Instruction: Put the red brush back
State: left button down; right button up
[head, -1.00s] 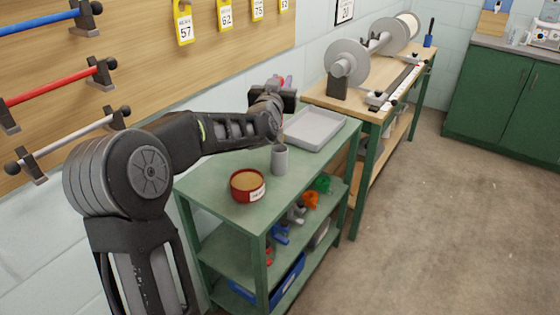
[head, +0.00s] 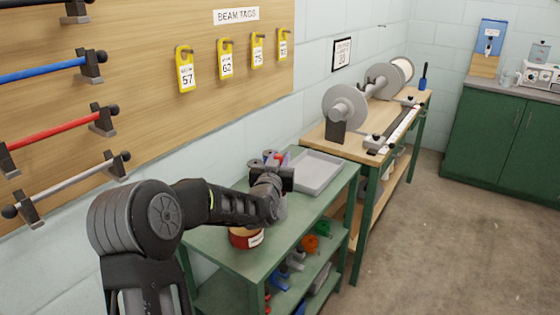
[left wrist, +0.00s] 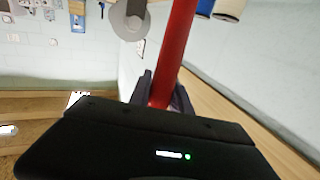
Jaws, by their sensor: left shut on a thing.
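The red brush (left wrist: 176,45) shows in the left wrist view as a long red shaft rising from between my left gripper's fingers (left wrist: 160,92). In the head view my left gripper (head: 272,180) is above the green cart, shut on the brush, with only a small red part showing over it. A grey cup (head: 281,208) stands on the cart just below the gripper, mostly hidden by it. I cannot tell whether the brush's lower end is inside the cup. My right gripper is in neither view.
A red tin (head: 245,238) on the green cart (head: 306,212) is partly behind my left arm. A grey tray (head: 318,174) lies at the cart's far end. A wooden bench (head: 345,148) with a beam stands beyond. The floor at right is clear.

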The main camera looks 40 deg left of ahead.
pick_arm(q)
jog(key=shift+f, duration=0.25)
jog(key=shift+f, duration=0.2)
jog(key=c, duration=1.2)
grip_release()
jog(key=shift+r, duration=0.15)
jog(key=b+v, duration=0.1)
jog(key=v, duration=1.1)
